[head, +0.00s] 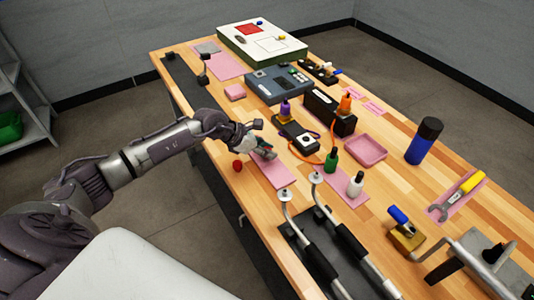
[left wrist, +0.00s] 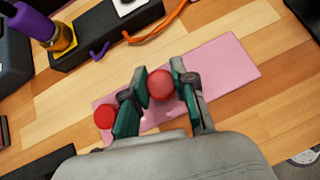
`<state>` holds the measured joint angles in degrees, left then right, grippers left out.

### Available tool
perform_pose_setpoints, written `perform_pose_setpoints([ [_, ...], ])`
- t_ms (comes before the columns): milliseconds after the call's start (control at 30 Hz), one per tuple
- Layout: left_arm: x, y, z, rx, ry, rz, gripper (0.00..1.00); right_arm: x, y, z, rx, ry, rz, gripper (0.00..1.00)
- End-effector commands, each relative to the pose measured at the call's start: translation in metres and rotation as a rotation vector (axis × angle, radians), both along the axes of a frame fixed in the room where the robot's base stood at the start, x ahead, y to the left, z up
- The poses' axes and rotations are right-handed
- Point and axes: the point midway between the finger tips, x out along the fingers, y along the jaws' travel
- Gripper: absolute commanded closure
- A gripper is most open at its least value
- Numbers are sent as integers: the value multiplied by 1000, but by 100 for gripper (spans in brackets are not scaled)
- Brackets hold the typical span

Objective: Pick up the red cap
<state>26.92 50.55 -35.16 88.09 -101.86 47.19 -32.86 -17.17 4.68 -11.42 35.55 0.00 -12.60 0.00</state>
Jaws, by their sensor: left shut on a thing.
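My left gripper (head: 264,153) reaches over the pink mat (head: 274,176) near the left edge of the workbench. In the left wrist view, my left gripper (left wrist: 163,92) has its two green-padded fingers on either side of a round red cap (left wrist: 161,83) and is shut on it. The head view does not clearly show this held cap. A second red cap (left wrist: 104,116) lies just outside the fingers, at the mat's edge; it also shows in the head view (head: 238,165). My right gripper is not in view.
A black box (head: 330,112) with bottles and an orange cable stands beyond the mat. A green bottle (head: 331,159), a white bottle (head: 356,184) and a pink tray (head: 366,150) are to the right.

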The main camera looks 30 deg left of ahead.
Motion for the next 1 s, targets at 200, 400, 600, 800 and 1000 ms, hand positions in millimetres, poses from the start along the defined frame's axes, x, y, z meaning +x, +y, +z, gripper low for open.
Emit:
perform_pose_setpoints([
  [200, -4, -14, 33, 1, -5, -7, 91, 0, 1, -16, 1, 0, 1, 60],
  [400, -18, -53, 57, 0, -7, -6, 91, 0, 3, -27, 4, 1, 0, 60],
  [600, -30, -84, 78, 0, -5, -5, 91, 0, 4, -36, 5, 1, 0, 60],
  [800, -37, -103, 91, 0, -2, -3, 91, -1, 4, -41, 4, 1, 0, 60],
  [1000, -39, -110, 96, 0, -2, 0, 91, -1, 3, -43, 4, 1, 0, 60],
])
